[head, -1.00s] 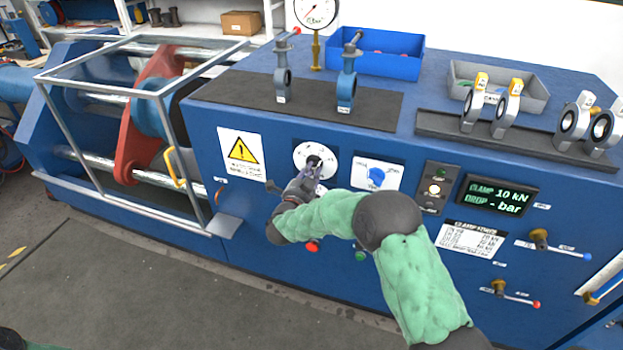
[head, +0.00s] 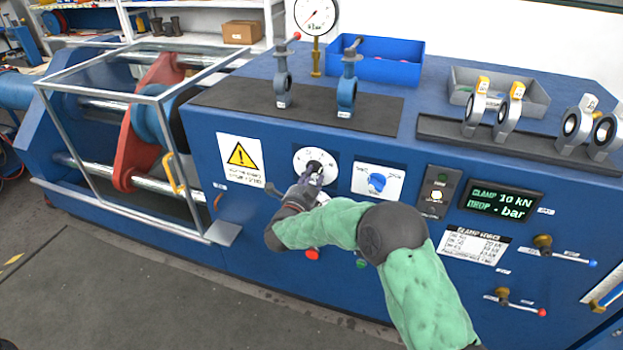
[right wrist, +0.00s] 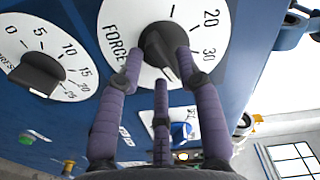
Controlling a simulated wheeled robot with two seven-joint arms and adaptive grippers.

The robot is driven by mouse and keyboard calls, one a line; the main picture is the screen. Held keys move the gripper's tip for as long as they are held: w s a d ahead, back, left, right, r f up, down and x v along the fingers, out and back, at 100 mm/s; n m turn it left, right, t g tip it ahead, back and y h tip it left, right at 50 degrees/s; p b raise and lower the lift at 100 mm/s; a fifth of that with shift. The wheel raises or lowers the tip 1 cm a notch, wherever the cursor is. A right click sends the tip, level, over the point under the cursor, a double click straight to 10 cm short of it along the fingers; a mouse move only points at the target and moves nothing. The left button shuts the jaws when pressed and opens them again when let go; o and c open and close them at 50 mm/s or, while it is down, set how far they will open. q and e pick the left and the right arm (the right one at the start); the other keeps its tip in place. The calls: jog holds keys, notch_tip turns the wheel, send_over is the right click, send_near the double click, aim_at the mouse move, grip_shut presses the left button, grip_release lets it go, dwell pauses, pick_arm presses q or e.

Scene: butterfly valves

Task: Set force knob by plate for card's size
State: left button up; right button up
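The force knob (right wrist: 165,50) is dark, on a white dial marked FORCE; 20 and 30 are readable at its right. It also shows in the head view (head: 315,168), partly hidden. My right gripper (right wrist: 158,60) has its fingers around it, two tips appearing to press its opposite sides, the third below. In the head view my right gripper (head: 306,186) reaches the dial from below. The clamp force plate (head: 474,243) is white with rows of kN values; its sizes are too small to read. The display (head: 500,202) reads CLAMP 10 kN. No size card is clearly readable. My left gripper is out of view.
A blue selector (head: 377,182) sits right of the dial, a red button (head: 312,254) below it. A second dial knob (right wrist: 35,72) is close by in the wrist view. Valves stand on racks on top, beside a grey tray (head: 535,100) and blue bin (head: 390,68). A cage (head: 100,75) stands left.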

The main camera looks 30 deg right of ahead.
jog(key=shift+r, duration=0.1)
jog(key=v, duration=1.2)
jog(key=shift+w, duration=0.1)
dwell(0.3)
